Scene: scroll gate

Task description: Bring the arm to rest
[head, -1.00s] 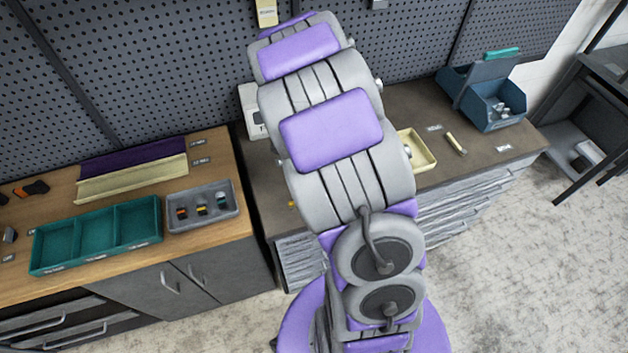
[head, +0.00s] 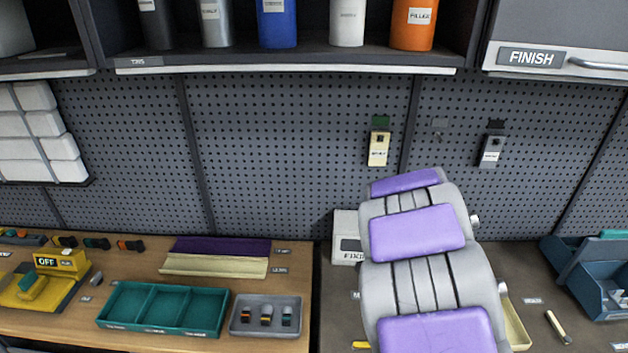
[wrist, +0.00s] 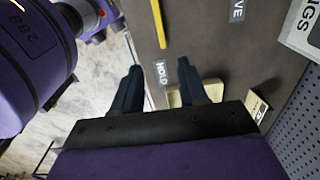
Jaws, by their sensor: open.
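My arm, in purple and grey, rises at the right of centre in the head view and hides part of the dark counter behind it. My gripper is hidden in the head view. In the wrist view my gripper (wrist: 157,92) shows as two dark fingers spread apart with nothing between them. It hangs over the dark counter (wrist: 200,50), near a label reading HOLD (wrist: 162,72) and a cream tray (wrist: 205,92) partly hidden behind the right finger.
A teal divided tray (head: 163,309) and a grey tray with small parts (head: 266,316) sit on the wooden counter. Blue bins (head: 590,275) stand at the far right. A shelf of bottles (head: 290,58) and a FINISH cabinet (head: 560,45) overhang the pegboard. Pale floor shows in the wrist view (wrist: 105,70).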

